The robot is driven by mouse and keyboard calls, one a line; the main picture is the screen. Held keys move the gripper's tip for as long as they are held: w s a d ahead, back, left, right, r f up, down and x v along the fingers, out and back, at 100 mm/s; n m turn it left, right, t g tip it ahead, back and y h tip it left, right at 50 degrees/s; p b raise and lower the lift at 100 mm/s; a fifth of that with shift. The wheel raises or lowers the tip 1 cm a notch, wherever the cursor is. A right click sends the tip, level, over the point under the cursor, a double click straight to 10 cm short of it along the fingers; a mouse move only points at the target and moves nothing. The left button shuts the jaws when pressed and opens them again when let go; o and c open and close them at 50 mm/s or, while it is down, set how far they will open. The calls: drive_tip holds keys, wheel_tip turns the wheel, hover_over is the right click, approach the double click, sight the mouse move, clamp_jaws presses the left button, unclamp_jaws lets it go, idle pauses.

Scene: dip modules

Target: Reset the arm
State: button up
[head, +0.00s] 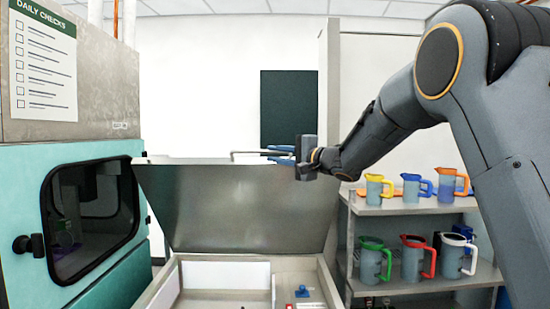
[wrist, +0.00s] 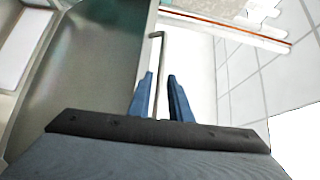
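My gripper (head: 270,154) is at the top edge of the raised grey metal lid (head: 235,205) in the head view. Its two blue fingers are apart. In the wrist view, my gripper (wrist: 160,76) has a thin bent metal rod (wrist: 161,55), which looks like the lid's handle, running between the fingers. There seems to be a gap on both sides of the rod, so the fingers do not look closed on it. The rod (head: 245,153) also shows left of the fingertips in the head view. How it joins the lid is hard to see.
Below the lid is an open bin (head: 225,275) with white compartments and a small blue item (head: 302,291). A teal machine (head: 85,230) with a dark window stands left. A shelf (head: 400,208) at right holds several coloured-handled jugs, behind my arm.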

drive_tip(key=s+d+f+t+h+b, duration=0.1)
drive_tip(key=d+f+t+h+b, duration=0.15)
drive_tip(key=d+f+h, duration=0.85)
drive_tip(key=s+d+f+g+b, duration=0.1)
drive_tip(key=s+d+f, duration=0.2)
drive_tip(key=f, duration=0.3)
drive_tip(key=s+d+f+n+g+h+b, duration=0.1)
drive_tip(key=s+d+f, duration=0.15)
drive_tip(key=f, duration=0.25)
drive_tip(key=s+d+f+g, duration=0.2)
drive_tip(key=s+d+f, duration=0.15)
drive_tip(key=f, duration=0.25)
drive_tip(key=s+d+f+n+g+b, duration=0.1)
drive_tip(key=s+f+n+g, duration=0.1)
drive_tip(key=s+f, duration=0.4)
drive_tip(key=s+d+f+n+g+h+b, duration=0.1)
drive_tip(key=s+f+g, duration=0.3)
drive_tip(key=s, duration=1)
drive_tip(key=s+d+f+n+g+h+b, duration=0.1)
drive_tip(key=s+d+f+n+g, duration=0.2)
drive_tip(key=s+f, duration=0.7)
drive_tip(key=shift+s+f+n+b, duration=0.15)
drive_tip(key=shift+s+n+b, duration=0.15)
drive_tip(key=shift+s+b, duration=0.15)
idle(0.5)
